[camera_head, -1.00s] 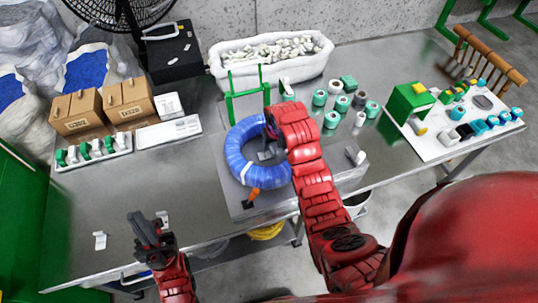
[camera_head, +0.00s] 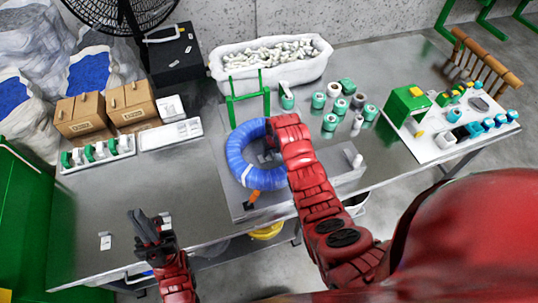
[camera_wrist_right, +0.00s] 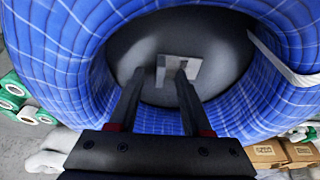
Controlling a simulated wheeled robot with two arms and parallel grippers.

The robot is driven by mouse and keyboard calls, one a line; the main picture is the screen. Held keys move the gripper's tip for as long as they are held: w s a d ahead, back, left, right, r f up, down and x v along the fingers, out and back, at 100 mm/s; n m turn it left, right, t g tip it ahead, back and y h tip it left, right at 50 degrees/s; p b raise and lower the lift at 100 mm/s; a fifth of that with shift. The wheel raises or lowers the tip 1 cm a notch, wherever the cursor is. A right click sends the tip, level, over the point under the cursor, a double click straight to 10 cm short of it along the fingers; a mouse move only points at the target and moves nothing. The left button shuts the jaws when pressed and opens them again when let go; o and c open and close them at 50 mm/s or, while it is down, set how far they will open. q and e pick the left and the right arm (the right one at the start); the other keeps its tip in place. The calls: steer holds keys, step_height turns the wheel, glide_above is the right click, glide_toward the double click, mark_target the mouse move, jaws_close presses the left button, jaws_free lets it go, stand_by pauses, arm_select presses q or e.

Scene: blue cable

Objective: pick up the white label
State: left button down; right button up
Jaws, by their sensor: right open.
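Two small white labels lie on the metal table at the lower left in the head view, one (camera_head: 105,242) left of my left gripper and one (camera_head: 166,217) just beside it. My left gripper (camera_head: 143,222) is over the front left of the table; its finger gap is unclear. My right gripper (camera_wrist_right: 156,72) is open, its two dark fingers reaching into the blue cable coil (camera_wrist_right: 60,60). A pale grey-white square patch (camera_wrist_right: 199,68) lies at the fingertips on the dark round centre. The coil (camera_head: 238,160) has a white band (camera_wrist_right: 283,58) around it. My arm partly hides the coil in the head view.
A green stand (camera_head: 232,98) rises behind the coil. An orange-handled tool (camera_head: 254,197) lies at its front. Tape rolls (camera_head: 330,121) are to the right, a white bin (camera_head: 225,68) behind, and boxes (camera_head: 80,117) at the back left. The left front table is mostly clear.

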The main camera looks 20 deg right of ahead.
jaws_close()
steer(key=shift+r, duration=0.1)
stand_by(0.3)
